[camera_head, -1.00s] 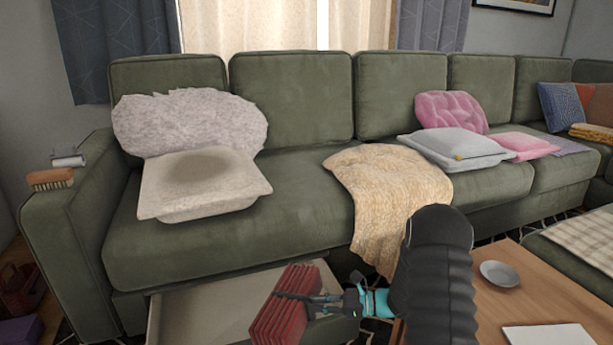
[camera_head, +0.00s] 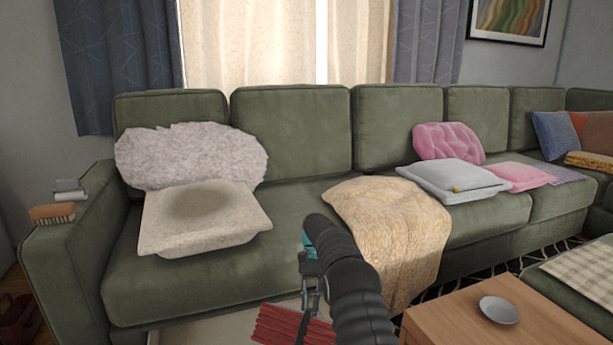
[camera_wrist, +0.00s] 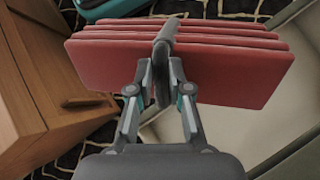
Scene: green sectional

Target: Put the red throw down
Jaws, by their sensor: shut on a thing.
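The red throw (camera_head: 285,325) is folded into a thick stack of layers and shows at the bottom edge of the head view, partly cut off. It also fills the upper middle of the wrist view (camera_wrist: 225,72). My gripper (camera_wrist: 163,48) is shut on the throw, with its fingers pinching the middle of the stack. In the head view my gripper (camera_head: 308,298) hangs down in front of the sofa, above and beside an open pale drawer (camera_head: 205,330) under the seat. The drawer's light inside also shows in the wrist view (camera_wrist: 240,128). I cannot tell whether the throw touches the drawer.
The green sofa (camera_head: 290,125) holds a cream cushion (camera_head: 205,240), a fluffy cushion (camera_head: 190,155) and a draped beige blanket (camera_head: 400,235). A wooden table (camera_head: 460,325) with a small grey dish (camera_head: 499,310) stands at right. A brush (camera_head: 52,212) lies on the left armrest.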

